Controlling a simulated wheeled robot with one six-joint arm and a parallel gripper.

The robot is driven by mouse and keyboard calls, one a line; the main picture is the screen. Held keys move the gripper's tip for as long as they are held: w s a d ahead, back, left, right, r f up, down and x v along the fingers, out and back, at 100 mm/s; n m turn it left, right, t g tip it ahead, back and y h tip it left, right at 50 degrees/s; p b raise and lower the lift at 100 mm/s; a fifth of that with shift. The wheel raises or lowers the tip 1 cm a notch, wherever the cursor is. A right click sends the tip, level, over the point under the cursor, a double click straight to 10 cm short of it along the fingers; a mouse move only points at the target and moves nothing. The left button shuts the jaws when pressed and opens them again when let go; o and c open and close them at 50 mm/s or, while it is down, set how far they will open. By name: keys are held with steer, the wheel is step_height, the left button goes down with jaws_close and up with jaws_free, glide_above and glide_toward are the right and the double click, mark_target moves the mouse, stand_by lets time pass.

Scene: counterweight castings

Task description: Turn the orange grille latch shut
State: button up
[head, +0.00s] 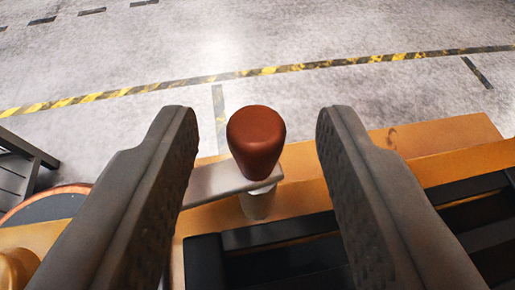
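The latch has a rounded red-brown knob (256,140) on a metal lever (215,183), with a pale post (258,203) below the knob. The lever runs left from the knob and passes behind my left finger, so its far end is hidden. An orange frame (440,150) lies behind and under the latch, with black grille bars (275,233) in front. My gripper (256,120) is open, with one dark finger on each side of the knob. Gaps show on both sides, so neither finger touches it.
A grey concrete floor (90,60) with a yellow-black striped line (270,71) lies beyond the frame. A dark slatted object (20,170) stands at the left edge. A brass-coloured rounded part (15,270) is at the lower left, near a round, orange-rimmed dark surface (45,208).

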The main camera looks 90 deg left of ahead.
steer(key=shift+d, duration=0.1)
steer(key=v, duration=1.7)
steer(key=shift+r, duration=0.15)
